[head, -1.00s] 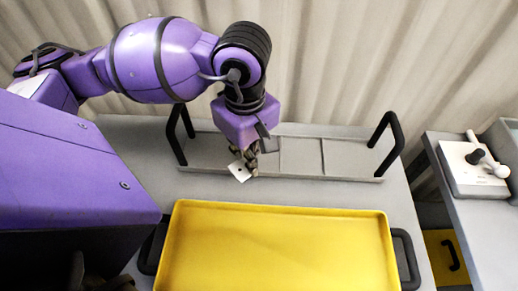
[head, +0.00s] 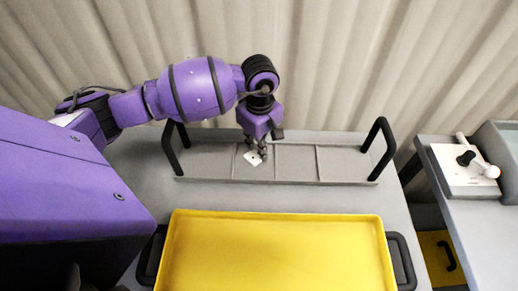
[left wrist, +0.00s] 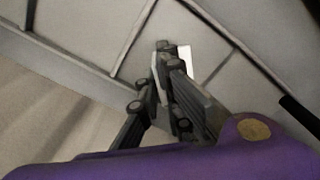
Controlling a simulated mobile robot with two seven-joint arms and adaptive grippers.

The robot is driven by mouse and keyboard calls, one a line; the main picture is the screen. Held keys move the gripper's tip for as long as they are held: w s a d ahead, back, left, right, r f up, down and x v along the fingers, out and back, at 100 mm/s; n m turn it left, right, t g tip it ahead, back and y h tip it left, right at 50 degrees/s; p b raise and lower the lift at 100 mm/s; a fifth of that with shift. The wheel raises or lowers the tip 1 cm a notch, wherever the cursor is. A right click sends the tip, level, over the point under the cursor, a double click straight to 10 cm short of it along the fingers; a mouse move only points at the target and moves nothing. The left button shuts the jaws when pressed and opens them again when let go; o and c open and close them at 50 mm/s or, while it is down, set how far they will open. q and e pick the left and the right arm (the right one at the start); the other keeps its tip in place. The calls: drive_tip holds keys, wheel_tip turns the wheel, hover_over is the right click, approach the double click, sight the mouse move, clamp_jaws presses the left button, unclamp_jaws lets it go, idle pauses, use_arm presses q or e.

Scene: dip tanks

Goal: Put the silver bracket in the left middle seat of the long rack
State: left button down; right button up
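The silver bracket (head: 252,158) shows as a small bright plate with a dark hole, below my left gripper (head: 259,149) in the head view. My left gripper is shut on it, with the fingers close together. In the left wrist view the bracket's bright plate (left wrist: 187,60) shows beside the fingertips (left wrist: 168,62), which hide part of it. The long grey rack (head: 345,177) has thin dividers and a black handle at each end. The bracket is over or in its left middle seat; I cannot tell whether it touches the floor. My right gripper is out of view.
A yellow tray (head: 275,213) with black handles lies in front of the rack. A side table at the right bears a white box with a lever (head: 465,165). The rack's other seats look empty. A pale curtain (head: 330,60) hangs behind.

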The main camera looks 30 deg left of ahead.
use_arm(q)
drive_tip(key=shift+f, duration=0.85)
drive_tip(key=shift+f, duration=0.1)
drive_tip(key=c, duration=2.4)
unclamp_jaws()
drive_tip(key=shift+f, duration=0.15)
drive_tip(key=o, duration=0.5)
drive_tip(key=shift+c, duration=0.2)
wheel_tip(320, 180, up, 13)
drive_tip(key=shift+f, duration=0.2)
